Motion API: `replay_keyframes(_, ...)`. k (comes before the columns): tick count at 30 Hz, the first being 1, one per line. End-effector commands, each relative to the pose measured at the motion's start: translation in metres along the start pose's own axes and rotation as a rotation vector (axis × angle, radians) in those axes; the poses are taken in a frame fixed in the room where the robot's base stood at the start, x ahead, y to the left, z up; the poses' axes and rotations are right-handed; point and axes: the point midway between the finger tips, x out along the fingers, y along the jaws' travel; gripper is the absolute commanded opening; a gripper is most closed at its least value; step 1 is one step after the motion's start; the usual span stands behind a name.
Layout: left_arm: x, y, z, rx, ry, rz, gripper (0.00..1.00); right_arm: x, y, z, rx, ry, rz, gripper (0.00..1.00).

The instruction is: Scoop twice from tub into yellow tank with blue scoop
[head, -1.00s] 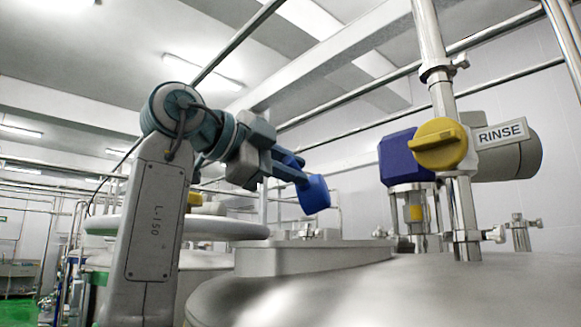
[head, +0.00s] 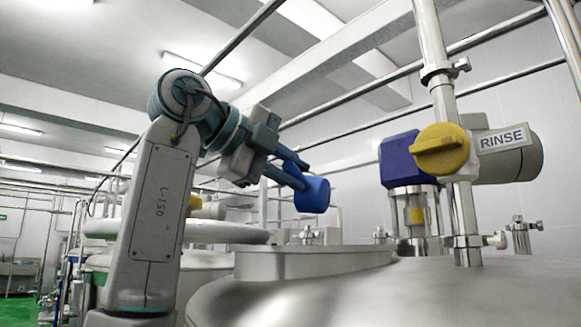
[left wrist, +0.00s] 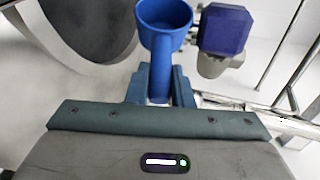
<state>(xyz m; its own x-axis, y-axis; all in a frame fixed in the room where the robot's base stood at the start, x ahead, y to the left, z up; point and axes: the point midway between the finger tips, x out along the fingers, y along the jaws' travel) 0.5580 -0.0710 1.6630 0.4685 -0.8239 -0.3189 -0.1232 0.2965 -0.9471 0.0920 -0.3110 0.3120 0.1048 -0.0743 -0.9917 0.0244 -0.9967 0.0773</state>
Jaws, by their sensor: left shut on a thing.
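The blue scoop (head: 312,194) is held in the air by my left gripper (head: 287,175), above the steel collar on the near tank's lid. Its round cup is at the far end, beyond the fingers. In the left wrist view the scoop (left wrist: 165,14) points away from me, and my left gripper (left wrist: 160,88) is shut on its handle. The inside of the cup shows plain blue, with no powder that I can make out. I cannot make out a tub or a tank that is clearly yellow. My right gripper is not in view.
The near steel tank (head: 400,295) has a raised collar (head: 310,262). At right stand a pipe with a yellow knob (head: 440,149), a blue motor block (head: 400,160) and a RINSE sign (head: 502,138). A round dark opening (left wrist: 85,22) shows in the left wrist view.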

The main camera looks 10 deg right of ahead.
Motion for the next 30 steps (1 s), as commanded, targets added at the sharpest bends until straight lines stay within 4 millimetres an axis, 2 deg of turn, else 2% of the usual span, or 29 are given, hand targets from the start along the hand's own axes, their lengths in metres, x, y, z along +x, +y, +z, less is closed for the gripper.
replay_keyframes(19,-0.002,-0.006,-0.005,0.713,-0.057,0.235,0.00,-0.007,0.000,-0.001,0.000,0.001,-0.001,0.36)
replay_keyframes(30,-0.005,-0.018,-0.008,1.095,-0.151,0.390,0.00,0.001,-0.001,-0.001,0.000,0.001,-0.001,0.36)
